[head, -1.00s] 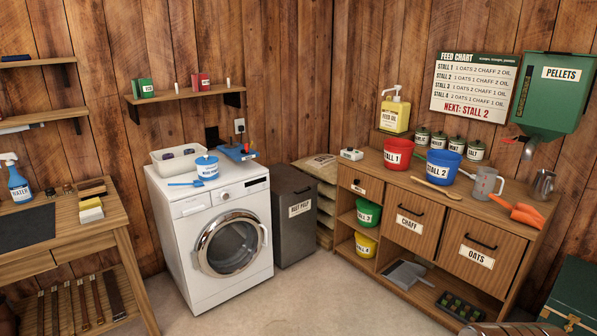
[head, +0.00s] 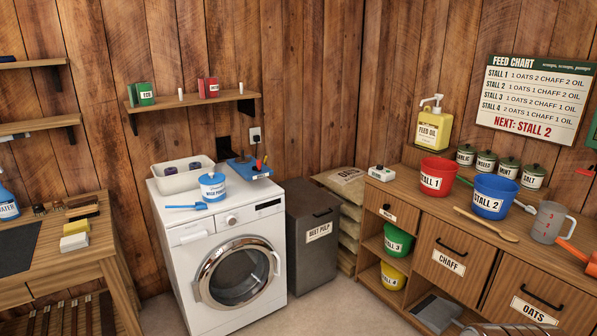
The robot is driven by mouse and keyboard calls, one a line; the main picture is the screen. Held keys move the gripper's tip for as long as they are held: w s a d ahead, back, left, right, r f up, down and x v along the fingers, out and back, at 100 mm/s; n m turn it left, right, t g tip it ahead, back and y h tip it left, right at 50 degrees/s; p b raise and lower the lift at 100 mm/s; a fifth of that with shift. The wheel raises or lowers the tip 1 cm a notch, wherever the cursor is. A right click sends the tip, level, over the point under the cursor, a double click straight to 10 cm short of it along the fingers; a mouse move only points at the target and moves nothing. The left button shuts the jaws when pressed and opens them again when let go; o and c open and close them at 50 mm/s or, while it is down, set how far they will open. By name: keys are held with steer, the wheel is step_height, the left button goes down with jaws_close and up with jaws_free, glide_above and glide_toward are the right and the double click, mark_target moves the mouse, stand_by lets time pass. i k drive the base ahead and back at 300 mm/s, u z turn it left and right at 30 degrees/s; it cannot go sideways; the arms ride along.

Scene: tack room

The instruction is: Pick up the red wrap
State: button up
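I cannot make out a clearly red wrap. A white basket (head: 178,180) on top of the washing machine (head: 226,240) holds dark purple rolled items (head: 170,170) that look like wraps; its inside is partly hidden by its front wall. A red box (head: 208,88) with a label stands on the wall shelf, and it looks like a carton rather than a wrap. My gripper is not in view; only a grey curved part, perhaps of my arm, shows at the bottom right edge.
Workbench (head: 85,260) at left, feed cabinet (head: 455,225) at right. Open floor lies in front.

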mark_target(208, 87)
steer(key=u, duration=0.2)
steer(key=i, duration=0.85)
steer(key=u, duration=0.5)
steer(key=i, duration=0.75)
steer(key=u, duration=0.75)
steer(key=i, duration=1.1)
steer(key=u, duration=0.4)
